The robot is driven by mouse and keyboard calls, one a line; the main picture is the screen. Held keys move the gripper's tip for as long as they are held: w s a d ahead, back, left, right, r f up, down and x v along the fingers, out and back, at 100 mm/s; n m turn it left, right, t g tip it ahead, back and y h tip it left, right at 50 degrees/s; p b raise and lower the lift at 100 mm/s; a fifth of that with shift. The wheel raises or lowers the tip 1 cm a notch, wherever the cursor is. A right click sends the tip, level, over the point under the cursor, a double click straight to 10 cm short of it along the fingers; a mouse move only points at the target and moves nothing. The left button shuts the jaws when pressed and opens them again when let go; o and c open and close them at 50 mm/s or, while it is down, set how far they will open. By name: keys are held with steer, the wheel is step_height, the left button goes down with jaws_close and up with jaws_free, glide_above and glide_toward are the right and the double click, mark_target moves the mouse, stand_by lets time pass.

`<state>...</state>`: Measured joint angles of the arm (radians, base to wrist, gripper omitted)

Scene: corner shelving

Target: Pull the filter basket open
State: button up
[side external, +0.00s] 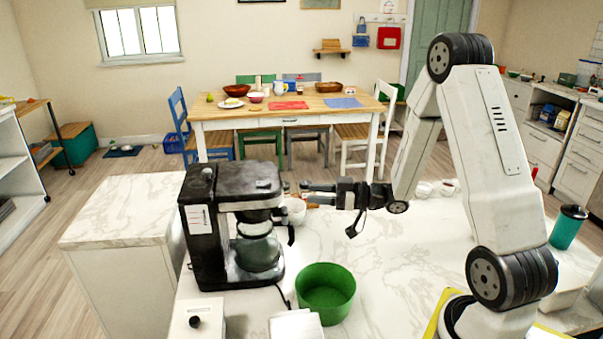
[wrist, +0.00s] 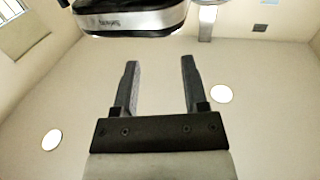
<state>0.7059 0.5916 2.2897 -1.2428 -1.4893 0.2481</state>
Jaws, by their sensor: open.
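The black coffee maker (side external: 200,230) stands on the marble counter, left of my arm. Its filter basket (side external: 256,203), with a silver band, sits under the top housing, above the glass carafe (side external: 258,250). The basket looks closed. My gripper (side external: 304,190) is level, just right of the basket, with its fingers pointing left at the machine. In the wrist view my gripper (wrist: 159,63) is open, with nothing between the fingers. The silver-banded front of the machine (wrist: 130,20) lies beyond the fingertips, at the top left. A small gap shows between them.
A green bowl (side external: 326,292) stands on the counter in front of the machine. A white bowl (side external: 295,211) sits behind, below my gripper. A teal cup (side external: 568,227) stands at the far right. The counter's middle is mostly clear.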

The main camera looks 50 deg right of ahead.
glide_toward(285, 224)
steer(key=w, duration=0.2)
steer(key=shift+w+a+r, duration=0.25)
steer(key=shift+r, duration=0.2)
steer(key=shift+w, duration=0.1)
steer(key=shift+x, duration=3.8)
jaws_close()
steer(key=shift+a, duration=0.1)
